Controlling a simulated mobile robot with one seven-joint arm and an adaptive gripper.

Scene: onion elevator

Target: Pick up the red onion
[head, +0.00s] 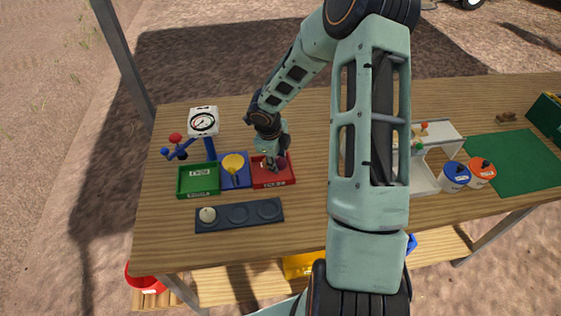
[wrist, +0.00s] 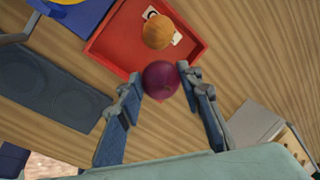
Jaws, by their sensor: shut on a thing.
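The red onion (wrist: 160,79) is a round dark purple ball between my gripper's fingertips in the wrist view. My gripper (wrist: 158,82) is shut on it, one finger on each side. The onion overlaps the edge of the red tray (wrist: 118,42) in the wrist view. In the head view my gripper (head: 275,163) is over the red tray (head: 286,180), and the onion (head: 280,164) shows as a small dark spot at its tips. Whether the onion still touches the tray or table cannot be told.
A yellow-orange onion (wrist: 157,32) lies in the red tray. A blue tray with a yellow funnel (head: 233,163) and a green tray (head: 199,190) stand left. A dark slab with round recesses (head: 238,221) lies in front. A dial scale (head: 204,122) stands behind. Bare wood lies right.

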